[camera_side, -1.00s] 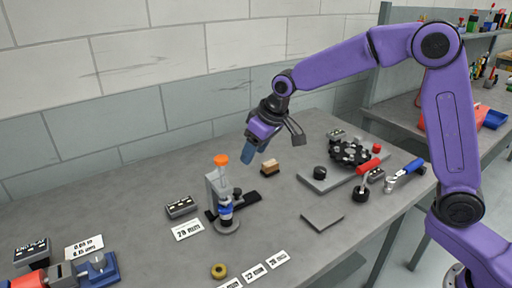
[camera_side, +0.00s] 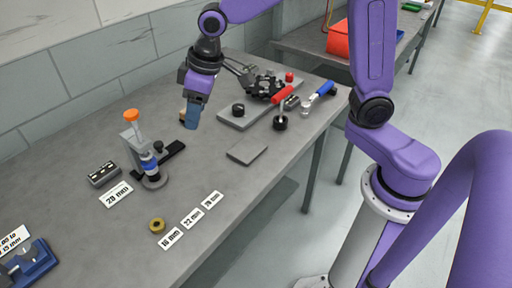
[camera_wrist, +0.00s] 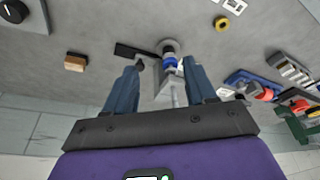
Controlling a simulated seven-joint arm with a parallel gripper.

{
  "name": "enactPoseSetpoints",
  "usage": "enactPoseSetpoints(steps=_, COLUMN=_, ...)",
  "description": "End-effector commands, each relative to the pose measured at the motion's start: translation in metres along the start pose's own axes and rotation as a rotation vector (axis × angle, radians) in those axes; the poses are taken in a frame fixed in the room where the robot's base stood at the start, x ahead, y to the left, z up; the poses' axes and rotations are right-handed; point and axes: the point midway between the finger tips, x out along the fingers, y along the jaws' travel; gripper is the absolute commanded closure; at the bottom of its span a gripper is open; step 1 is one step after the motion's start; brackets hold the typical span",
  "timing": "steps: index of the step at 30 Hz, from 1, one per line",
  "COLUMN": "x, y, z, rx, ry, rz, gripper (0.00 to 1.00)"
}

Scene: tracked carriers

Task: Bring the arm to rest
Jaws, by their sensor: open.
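My gripper (camera_side: 191,122) hangs above the grey bench in the side view, with its blue fingers pointing down. In the wrist view my gripper (camera_wrist: 159,66) has its fingers spread apart, with nothing held between them. Beyond the fingertips stands a clamp stand (camera_wrist: 169,60) with a blue ring. In the side view this clamp stand (camera_side: 132,140) has an orange top and is left of my gripper, apart from it. A wooden block (camera_wrist: 75,63) lies on the bench to the left in the wrist view; in the side view my gripper mostly hides it.
A brass ring (camera_side: 157,226) lies near several size labels. A thin grey plate (camera_side: 247,150) lies on the bench. Behind it, a grey base (camera_side: 233,117) carries a dark round fixture, close to red- and blue-handled tools. A blue vise (camera_side: 32,265) is at lower left.

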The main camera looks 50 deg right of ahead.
Motion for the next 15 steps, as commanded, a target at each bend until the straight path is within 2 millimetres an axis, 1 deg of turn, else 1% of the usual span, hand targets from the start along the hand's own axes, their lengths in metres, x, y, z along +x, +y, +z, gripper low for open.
enactPoseSetpoints(steps=1, x=-0.006, y=-0.008, z=0.018, rx=-0.035, ry=-0.015, rz=-0.01, gripper=0.45)
enactPoseSetpoints(steps=5, x=-0.018, y=-0.026, z=0.065, rx=-0.121, ry=-0.062, rz=-0.031, gripper=0.45)
enactPoseSetpoints(steps=6, x=-0.022, y=-0.03, z=0.079, rx=-0.147, ry=-0.076, rz=-0.037, gripper=0.45)
enactPoseSetpoints(steps=8, x=-0.027, y=-0.036, z=0.102, rx=-0.187, ry=-0.098, rz=-0.046, gripper=0.45)
enactPoseSetpoints(steps=9, x=-0.03, y=-0.04, z=0.117, rx=-0.215, ry=-0.111, rz=-0.051, gripper=0.45)
enactPoseSetpoints(steps=11, x=-0.035, y=-0.044, z=0.14, rx=-0.255, ry=-0.133, rz=-0.058, gripper=0.45)
enactPoseSetpoints(steps=12, x=-0.038, y=-0.046, z=0.156, rx=-0.283, ry=-0.147, rz=-0.062, gripper=0.45)
enactPoseSetpoints(steps=14, x=-0.042, y=-0.049, z=0.179, rx=-0.324, ry=-0.166, rz=-0.069, gripper=0.45)
enactPoseSetpoints(steps=15, x=-0.045, y=-0.049, z=0.194, rx=-0.35, ry=-0.18, rz=-0.072, gripper=0.45)
